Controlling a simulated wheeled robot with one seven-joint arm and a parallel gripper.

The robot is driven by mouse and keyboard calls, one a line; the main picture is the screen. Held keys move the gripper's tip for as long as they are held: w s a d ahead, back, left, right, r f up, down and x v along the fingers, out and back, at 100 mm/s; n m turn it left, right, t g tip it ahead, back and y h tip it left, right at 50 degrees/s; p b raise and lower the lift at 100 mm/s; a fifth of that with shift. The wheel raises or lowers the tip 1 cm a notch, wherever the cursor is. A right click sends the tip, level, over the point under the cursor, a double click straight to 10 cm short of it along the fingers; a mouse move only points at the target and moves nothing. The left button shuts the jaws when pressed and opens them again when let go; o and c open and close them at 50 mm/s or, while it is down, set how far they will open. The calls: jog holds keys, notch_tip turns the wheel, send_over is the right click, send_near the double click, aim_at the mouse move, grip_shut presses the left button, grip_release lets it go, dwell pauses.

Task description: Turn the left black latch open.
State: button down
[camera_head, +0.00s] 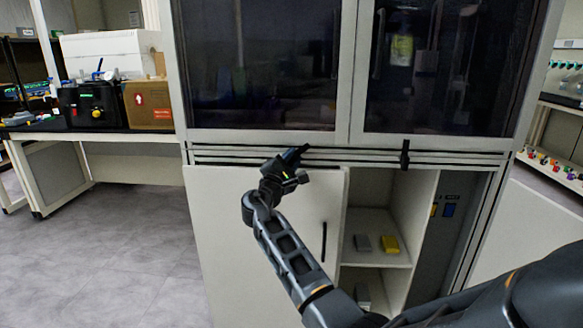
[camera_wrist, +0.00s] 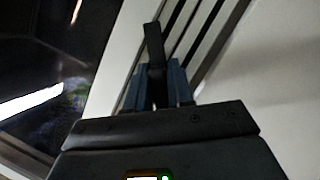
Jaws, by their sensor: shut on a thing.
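The left black latch (camera_wrist: 153,42) sticks out beyond my fingertips in the wrist view, over the pale frame edge and grey rails. My gripper (camera_wrist: 157,88) is shut on it, with one finger on each side. In the head view my gripper (camera_head: 291,158) is at the rail below the glass doors, left of centre. The latch's dark tip (camera_head: 304,148) shows there beside the fingers, mostly hidden by them. The right black latch (camera_head: 405,154) hangs upright on the same rail, apart from my gripper.
Two dark glass doors (camera_head: 262,60) are above the rail. Below, a white door (camera_head: 222,225) with a black handle (camera_head: 324,242) stands beside an open shelf holding a yellow box (camera_head: 389,245) and a grey box (camera_head: 362,243). Floor is clear at left.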

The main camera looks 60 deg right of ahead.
jog(key=m+g+y+b, duration=0.1)
jog(key=m, duration=0.3)
jog(key=shift+f, duration=0.1)
jog(key=shift+s+f+m+y+b, duration=0.1)
jog(key=shift+m+y+b, duration=0.65)
jog(key=shift+m, duration=1.05)
jog(key=c, duration=1.1)
grip_release()
jog(key=shift+a, duration=3.85)
